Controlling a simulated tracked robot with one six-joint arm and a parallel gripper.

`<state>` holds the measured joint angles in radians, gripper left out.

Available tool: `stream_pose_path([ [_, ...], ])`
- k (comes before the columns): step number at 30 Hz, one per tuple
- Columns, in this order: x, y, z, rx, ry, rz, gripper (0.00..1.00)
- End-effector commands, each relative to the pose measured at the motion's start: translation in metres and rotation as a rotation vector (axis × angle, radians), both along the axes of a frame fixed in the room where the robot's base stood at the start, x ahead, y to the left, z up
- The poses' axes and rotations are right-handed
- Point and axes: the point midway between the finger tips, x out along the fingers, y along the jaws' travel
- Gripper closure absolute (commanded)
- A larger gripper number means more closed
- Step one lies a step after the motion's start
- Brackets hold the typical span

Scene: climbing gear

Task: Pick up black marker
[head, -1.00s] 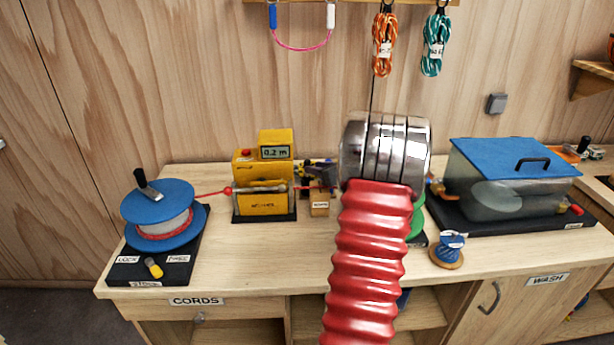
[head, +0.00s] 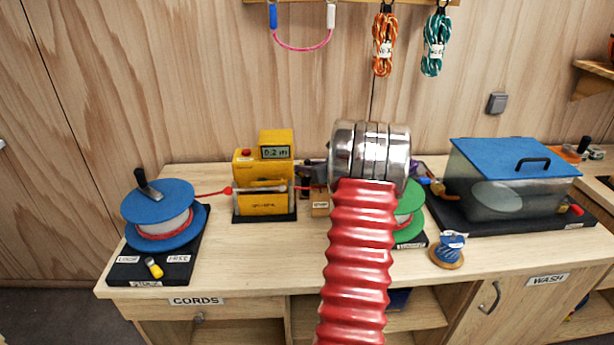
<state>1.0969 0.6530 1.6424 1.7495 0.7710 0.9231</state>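My arm's red ribbed sleeve and silver wrist fill the middle of the head view and hide most of what lies behind them. A dark grey part (head: 314,170) shows just left of the wrist and seems to belong to my gripper; its fingertips cannot be made out. It is above or in front of a small labelled wooden block (head: 320,208) on the bench. A narrow dark shape (head: 305,188) stands by the block; I cannot tell whether it is the black marker. No marker is clearly visible.
A yellow meter (head: 263,190) reading 0.2 m stands left of the block, with a red cord running to a blue reel (head: 158,212). A green reel (head: 408,215), a small blue spool (head: 448,250) and a blue-lidded tank (head: 510,185) are on the right. The bench front is mostly clear.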

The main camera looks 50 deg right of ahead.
Motion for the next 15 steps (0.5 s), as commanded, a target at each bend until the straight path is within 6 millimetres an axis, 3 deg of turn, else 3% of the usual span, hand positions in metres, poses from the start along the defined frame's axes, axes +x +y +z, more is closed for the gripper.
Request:
stream_pose_path([
  [4, -0.0003, -0.0001, 0.0001, 0.0, 0.0, 0.0, 0.73],
  [15, -0.0006, -0.0003, 0.0001, 0.0, 0.0, -0.001, 0.99],
])
